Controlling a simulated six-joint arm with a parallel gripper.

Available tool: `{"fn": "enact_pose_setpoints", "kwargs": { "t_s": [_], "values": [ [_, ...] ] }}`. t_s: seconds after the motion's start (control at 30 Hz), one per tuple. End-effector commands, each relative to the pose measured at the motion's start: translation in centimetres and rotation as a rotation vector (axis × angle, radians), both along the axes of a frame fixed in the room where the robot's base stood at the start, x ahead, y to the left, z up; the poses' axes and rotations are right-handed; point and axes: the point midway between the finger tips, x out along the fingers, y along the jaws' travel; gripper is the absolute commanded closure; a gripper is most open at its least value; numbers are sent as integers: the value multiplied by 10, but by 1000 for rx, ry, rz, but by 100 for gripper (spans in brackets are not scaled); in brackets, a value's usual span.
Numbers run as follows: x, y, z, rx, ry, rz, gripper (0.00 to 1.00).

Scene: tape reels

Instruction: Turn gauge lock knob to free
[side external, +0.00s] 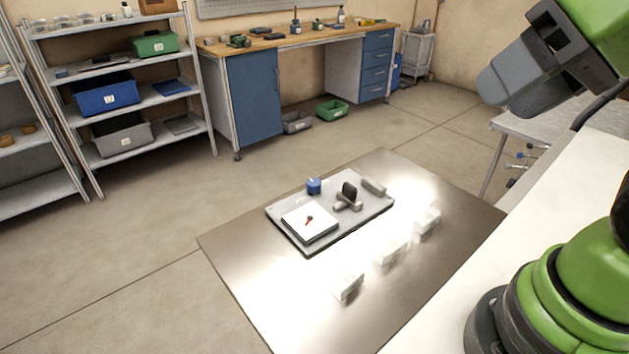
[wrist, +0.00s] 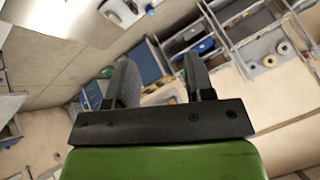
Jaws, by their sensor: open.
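A grey base plate (side external: 347,223) lies on the steel table. At its left front is a white square block (side external: 295,227) with a small red pointer-like part (side external: 309,220) on top. A blue round cap (side external: 314,186) stands at the back, and a black upright grip (side external: 349,190) on a grey mount stands right of centre. I cannot tell for sure which of these is the gauge lock knob, or its setting. My gripper (wrist: 160,78) is open and empty in the wrist view, its two fingers apart.
Several white blocks (side external: 391,252) stand along the right side of the steel table (side external: 265,290). The table's front left is clear. A white surface (side external: 415,325) borders it at the right. Shelving (side external: 128,87) and a workbench (side external: 250,103) stand far behind.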

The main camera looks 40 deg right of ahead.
Motion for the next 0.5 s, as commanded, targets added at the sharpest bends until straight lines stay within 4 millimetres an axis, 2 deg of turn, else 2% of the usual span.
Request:
{"fn": "enact_pose_setpoints", "kwargs": {
  "t_s": [0.13, 0.23, 0.37, 0.5],
  "values": [
    [10, -2, 2, -12, 16, -8, 41],
    [32, -7, 3, -39, 47, -23, 41],
    [78, -14, -1, -93, 95, -48, 41],
    [131, -18, -18, -152, 137, -63, 41]
  ]
}}
